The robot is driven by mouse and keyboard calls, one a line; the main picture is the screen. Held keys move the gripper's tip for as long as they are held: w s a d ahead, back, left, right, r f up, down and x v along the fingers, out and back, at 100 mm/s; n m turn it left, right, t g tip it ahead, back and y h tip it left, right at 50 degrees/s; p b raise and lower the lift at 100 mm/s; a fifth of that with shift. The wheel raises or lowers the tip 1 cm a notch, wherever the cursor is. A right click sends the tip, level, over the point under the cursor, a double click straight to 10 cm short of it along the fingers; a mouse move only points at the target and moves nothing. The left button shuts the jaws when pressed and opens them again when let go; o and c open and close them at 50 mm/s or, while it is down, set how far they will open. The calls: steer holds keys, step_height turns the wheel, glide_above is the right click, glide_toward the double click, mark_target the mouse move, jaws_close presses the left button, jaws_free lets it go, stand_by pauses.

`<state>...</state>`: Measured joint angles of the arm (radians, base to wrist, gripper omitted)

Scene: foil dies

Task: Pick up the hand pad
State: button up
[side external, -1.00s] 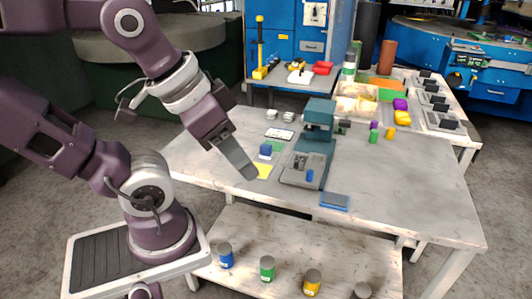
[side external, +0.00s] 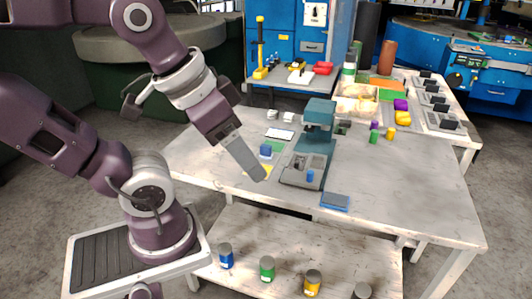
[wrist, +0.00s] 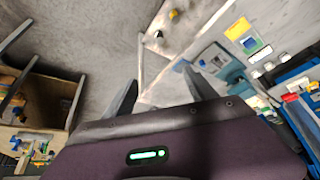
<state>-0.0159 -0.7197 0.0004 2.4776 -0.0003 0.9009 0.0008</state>
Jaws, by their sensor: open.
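A flat grey-blue pad (side external: 335,201) with a blue edge lies near the front edge of the table, right of the bench press (side external: 312,150). A small blue block (side external: 265,150) stands left of the press, by a yellow sheet (side external: 262,168) and a green sheet. I cannot tell for certain which of these is the hand pad. My gripper (side external: 261,177) is open and empty, tilted down, and appears over the yellow sheet, left of the press. In the wrist view my gripper's fingers (wrist: 158,80) stand apart with nothing between them.
A white card (side external: 279,134) lies behind the block. The press stands close on my gripper's right. Trays and coloured cylinders (side external: 373,136) sit at the back right. The table's right front is clear. Paint-like cans (side external: 267,268) stand on the lower shelf.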

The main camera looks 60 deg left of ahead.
steer(key=w+a+r+n+g, duration=0.1)
steer(key=w+a+r+n, duration=0.1)
steer(key=w+a, duration=0.5)
steer(key=n+g, duration=0.5)
steer(key=n, duration=0.2)
glide_above(266, 146)
step_height(266, 146, down, 22)
steer(key=shift+r, duration=0.1)
step_height(266, 146, down, 7)
steer(key=shift+a+f, duration=0.15)
jaws_close()
